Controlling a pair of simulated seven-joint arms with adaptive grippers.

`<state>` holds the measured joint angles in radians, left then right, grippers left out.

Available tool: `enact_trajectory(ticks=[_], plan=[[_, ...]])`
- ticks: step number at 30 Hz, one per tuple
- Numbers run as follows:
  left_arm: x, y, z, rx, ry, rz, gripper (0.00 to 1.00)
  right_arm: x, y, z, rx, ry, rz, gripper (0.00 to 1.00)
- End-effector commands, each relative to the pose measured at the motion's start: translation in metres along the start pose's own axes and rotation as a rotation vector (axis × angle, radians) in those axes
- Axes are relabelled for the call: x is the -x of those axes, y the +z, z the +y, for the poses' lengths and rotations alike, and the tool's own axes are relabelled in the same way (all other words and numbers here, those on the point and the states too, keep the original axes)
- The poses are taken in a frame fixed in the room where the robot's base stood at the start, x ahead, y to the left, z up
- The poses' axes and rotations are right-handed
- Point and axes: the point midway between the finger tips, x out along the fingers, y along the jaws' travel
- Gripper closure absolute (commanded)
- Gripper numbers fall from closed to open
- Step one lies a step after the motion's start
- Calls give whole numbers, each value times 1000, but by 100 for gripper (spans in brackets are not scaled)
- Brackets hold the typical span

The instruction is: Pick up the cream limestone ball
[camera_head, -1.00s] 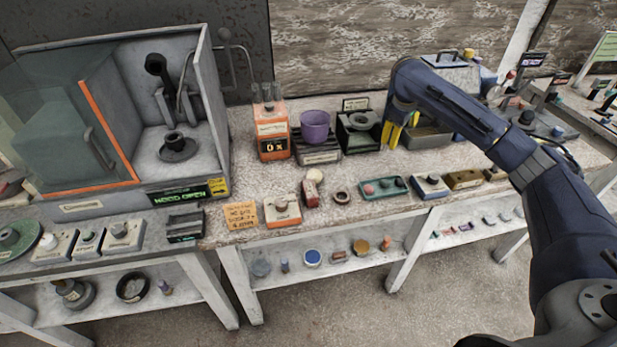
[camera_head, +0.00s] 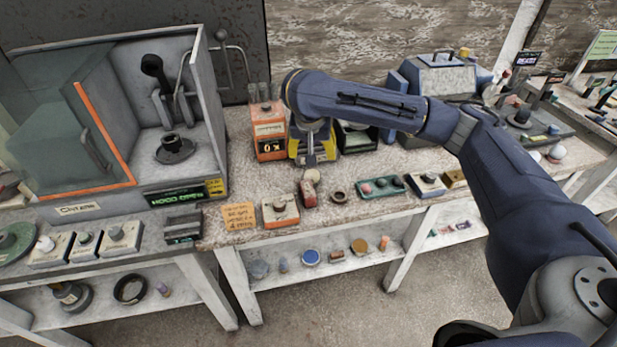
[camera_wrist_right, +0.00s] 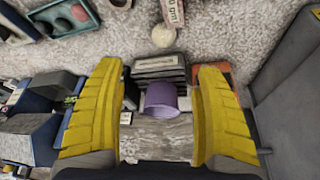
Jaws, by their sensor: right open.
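A cream ball (camera_head: 312,176) sits on the white-speckled bench, just behind a small red block. In the right wrist view the cream ball (camera_wrist_right: 163,36) lies beyond the fingertips, close to the block with a printed label. My right gripper (camera_head: 313,158) hangs over the bench behind the ball, in front of the purple cup's place. In the right wrist view its yellow fingers (camera_wrist_right: 157,78) are spread wide with nothing held between them. My left gripper is not in view.
The purple cup (camera_wrist_right: 161,99) shows between the fingers in the wrist view. An orange device (camera_head: 268,132) stands left of the gripper. Pale balls (camera_head: 557,153) sit at the far right.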

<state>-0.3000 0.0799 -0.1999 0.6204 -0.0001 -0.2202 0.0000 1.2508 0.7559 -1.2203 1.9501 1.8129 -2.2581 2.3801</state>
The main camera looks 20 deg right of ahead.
Motion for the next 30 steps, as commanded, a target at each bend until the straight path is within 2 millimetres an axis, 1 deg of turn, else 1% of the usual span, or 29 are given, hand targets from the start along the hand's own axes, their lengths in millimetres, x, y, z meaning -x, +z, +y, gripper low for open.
enact_trajectory(ticks=[4,8,17,24,27,30], plan=[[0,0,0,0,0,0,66,-1,4,-3,-26,0,0,29],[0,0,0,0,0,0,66,-12,5,-4,-30,-1,-2,29],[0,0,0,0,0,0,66,-52,6,-3,-31,1,-3,29],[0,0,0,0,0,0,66,-89,5,-3,-32,0,-4,29],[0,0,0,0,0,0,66,-102,5,-3,-30,1,-2,29],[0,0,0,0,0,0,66,-111,4,-4,-29,-1,0,29]])
